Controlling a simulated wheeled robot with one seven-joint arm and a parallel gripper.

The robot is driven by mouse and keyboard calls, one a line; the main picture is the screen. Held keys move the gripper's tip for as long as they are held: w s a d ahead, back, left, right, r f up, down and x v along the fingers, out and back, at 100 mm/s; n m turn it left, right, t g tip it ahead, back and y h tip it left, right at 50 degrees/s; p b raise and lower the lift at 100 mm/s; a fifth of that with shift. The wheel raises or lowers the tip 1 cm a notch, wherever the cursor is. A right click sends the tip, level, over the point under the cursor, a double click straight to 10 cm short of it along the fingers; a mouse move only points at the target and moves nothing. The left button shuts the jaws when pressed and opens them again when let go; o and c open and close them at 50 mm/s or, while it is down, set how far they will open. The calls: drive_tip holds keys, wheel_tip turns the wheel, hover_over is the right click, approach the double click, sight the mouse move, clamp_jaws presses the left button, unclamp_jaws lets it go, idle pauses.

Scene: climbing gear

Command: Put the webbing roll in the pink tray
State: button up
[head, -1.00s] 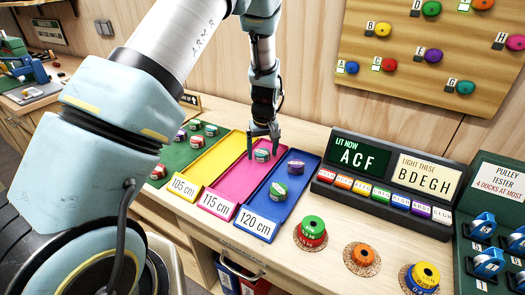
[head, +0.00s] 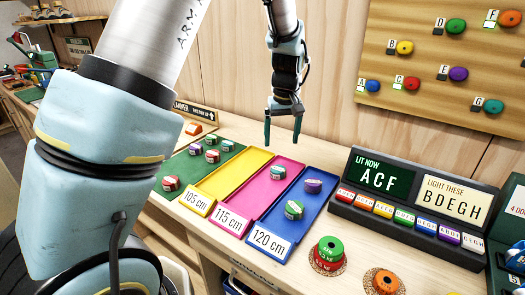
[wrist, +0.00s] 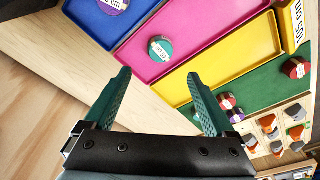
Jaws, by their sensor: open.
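The pink tray (head: 246,207), labelled 115 cm, lies between the yellow and blue trays on the bench. One webbing roll (head: 278,172), teal-green with a white label, sits inside it near its far end; it also shows in the wrist view (wrist: 160,49). My gripper (head: 283,136) is open and empty, raised above the far end of the trays, apart from the roll.
The blue tray (head: 262,222) holds a purple roll (head: 313,186) and a green roll (head: 294,209). The yellow tray (head: 215,190) is empty. Several rolls stand on the green mat (head: 190,158). A lit sign console (head: 400,212) stands right.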

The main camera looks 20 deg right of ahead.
drive_tip(key=s+a+r, duration=0.1)
drive_tip(key=a+r, duration=0.1)
drive_tip(key=a, duration=1.7)
drive_tip(key=s+a, duration=0.9)
drive_tip(key=a, duration=0.4)
drive_tip(key=shift+a, duration=0.2)
